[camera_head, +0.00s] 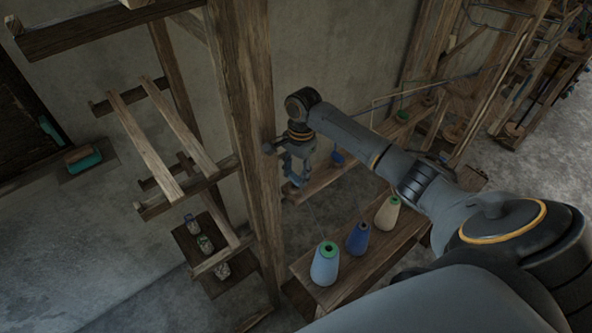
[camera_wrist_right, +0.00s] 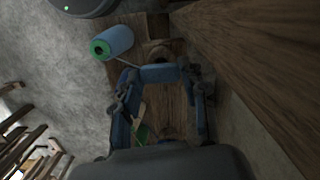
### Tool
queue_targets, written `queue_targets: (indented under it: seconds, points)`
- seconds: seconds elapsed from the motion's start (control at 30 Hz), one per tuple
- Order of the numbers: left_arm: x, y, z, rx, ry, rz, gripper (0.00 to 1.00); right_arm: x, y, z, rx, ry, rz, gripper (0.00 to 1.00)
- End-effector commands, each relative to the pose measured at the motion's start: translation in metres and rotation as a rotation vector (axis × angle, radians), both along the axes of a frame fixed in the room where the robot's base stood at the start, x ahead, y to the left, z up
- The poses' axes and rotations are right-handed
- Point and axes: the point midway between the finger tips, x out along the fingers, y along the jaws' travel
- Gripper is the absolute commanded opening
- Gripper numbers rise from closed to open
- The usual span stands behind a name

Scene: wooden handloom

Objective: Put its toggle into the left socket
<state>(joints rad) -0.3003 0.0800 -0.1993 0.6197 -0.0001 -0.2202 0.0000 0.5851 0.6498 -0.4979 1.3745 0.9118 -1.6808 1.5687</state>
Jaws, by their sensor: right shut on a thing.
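My right gripper (camera_head: 295,185) hangs fingers down, just right of the tall wooden post (camera_head: 252,150). In the wrist view its two fingers (camera_wrist_right: 160,85) stand apart, with a short blue bar (camera_wrist_right: 160,73) spanning between their tips. The gripper is shut on this bar; I cannot tell for certain that it is the toggle. A round wooden piece with a darker centre (camera_wrist_right: 156,52) lies just beyond the tips. I cannot tell whether it is a socket or whether the bar touches it. The left socket cannot be made out. My left gripper is not in view.
A bench (camera_head: 335,298) carries a light blue cone (camera_head: 325,265), a dark blue cone (camera_head: 358,238) and a cream cone (camera_head: 388,213). Small jars stand on a low shelf (camera_head: 215,285) left of the post. Loom beams rise around the post.

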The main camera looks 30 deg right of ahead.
Motion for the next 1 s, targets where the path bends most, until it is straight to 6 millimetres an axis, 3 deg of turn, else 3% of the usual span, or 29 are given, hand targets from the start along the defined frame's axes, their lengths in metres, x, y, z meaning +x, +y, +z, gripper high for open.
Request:
queue_targets:
  seconds: [1.0]
  points:
    - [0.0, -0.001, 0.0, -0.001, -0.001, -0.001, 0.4, 0.0, 0.0, -0.018, 0.0, 0.0, -0.001, 0.31]
